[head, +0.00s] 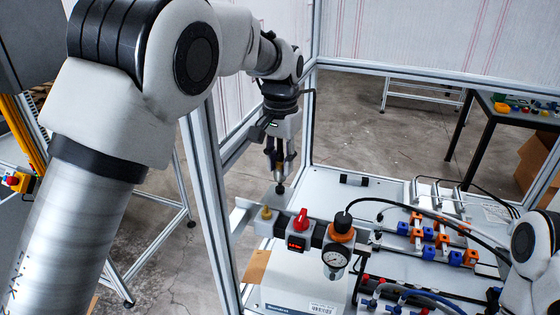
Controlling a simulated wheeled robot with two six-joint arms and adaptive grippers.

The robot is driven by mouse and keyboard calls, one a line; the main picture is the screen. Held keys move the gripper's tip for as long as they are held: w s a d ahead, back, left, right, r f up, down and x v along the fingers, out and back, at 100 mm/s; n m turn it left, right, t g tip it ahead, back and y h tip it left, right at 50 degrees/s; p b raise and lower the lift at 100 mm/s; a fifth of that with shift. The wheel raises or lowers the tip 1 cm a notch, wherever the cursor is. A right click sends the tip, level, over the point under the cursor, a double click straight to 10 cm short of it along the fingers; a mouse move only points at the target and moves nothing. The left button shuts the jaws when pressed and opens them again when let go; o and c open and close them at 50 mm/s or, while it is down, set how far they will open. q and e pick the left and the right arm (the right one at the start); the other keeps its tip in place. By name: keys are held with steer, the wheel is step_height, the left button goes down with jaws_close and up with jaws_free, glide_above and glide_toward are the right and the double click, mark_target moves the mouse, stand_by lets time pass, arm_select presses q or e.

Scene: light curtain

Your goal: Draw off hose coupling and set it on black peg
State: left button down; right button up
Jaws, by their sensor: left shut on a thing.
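My left gripper (279,168) points down above the left end of the air unit. It is shut on a small part, taken to be the hose coupling, mostly hidden by the fingers. Just below the fingertips is a small black rounded piece (280,188), which looks like the black peg. Whether the held part touches it, I cannot tell. A brass fitting (266,212) stands bare at the left end of the air unit, a little below and left of the gripper. My right gripper is out of view; only part of my right arm shows at the right edge.
The air unit has a red knob (301,219) and a round gauge (335,257). A black hose (400,203) arches right from its top. Orange and blue valve blocks (437,238) sit on the white panel. An aluminium frame post (213,200) stands close left of the gripper.

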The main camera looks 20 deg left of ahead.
arm_select(q)
steer(key=shift+f+b, duration=0.4)
steer(key=shift+f, duration=0.65)
steer(key=c, duration=0.8)
jaws_free()
